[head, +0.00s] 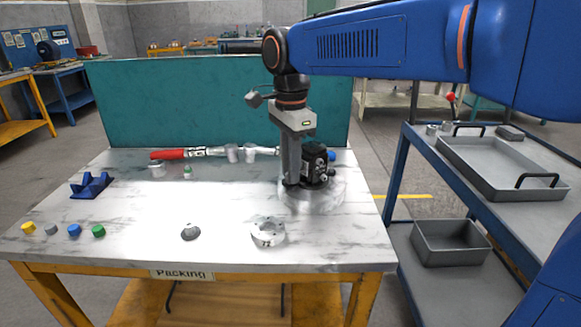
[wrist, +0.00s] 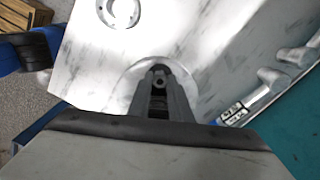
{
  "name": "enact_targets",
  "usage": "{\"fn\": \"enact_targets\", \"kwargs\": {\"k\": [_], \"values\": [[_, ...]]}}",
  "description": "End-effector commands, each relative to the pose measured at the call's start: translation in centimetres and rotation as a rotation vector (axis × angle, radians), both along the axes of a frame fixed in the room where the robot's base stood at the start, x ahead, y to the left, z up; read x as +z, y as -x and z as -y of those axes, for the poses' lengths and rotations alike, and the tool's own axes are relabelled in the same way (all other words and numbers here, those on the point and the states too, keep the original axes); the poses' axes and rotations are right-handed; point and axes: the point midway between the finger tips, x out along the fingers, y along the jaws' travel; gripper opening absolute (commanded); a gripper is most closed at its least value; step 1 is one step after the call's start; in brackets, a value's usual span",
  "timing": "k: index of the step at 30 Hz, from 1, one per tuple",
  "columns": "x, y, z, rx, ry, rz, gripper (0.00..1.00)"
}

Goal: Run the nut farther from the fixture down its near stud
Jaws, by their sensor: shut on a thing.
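The dark hydraulic motor (head: 316,164) stands on a round grey fixture base (head: 325,203) at the right of the table. My gripper (head: 291,183) points straight down at the left side of the motor, its fingertips low beside it. In the wrist view my gripper (wrist: 159,79) is shut on a small round metal piece with a hole, apparently the nut (wrist: 159,83). The fingers hide most of it and the stud, so I cannot tell how far down it sits. The second nut cannot be made out.
A white ring flange (head: 268,232) and a grey cone part (head: 190,233) lie in front. Small coloured caps (head: 74,231) and a blue V-block (head: 91,186) are at left. The middle-left is clear.

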Motion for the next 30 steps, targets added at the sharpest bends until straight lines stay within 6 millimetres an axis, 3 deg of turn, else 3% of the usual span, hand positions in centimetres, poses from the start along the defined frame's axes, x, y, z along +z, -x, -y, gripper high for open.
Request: {"fn": "enact_targets", "kwargs": {"k": [8,21,29,30], "values": [[-0.02,0.00,0.01,-0.019,0.000,0.000,0.00],[-0.11,0.00,0.01,-0.382,0.000,-0.001,0.00],[-0.11,0.00,0.01,-0.400,0.000,-0.001,0.00],[-0.11,0.00,0.01,-0.400,0.000,-0.001,0.23]]}}
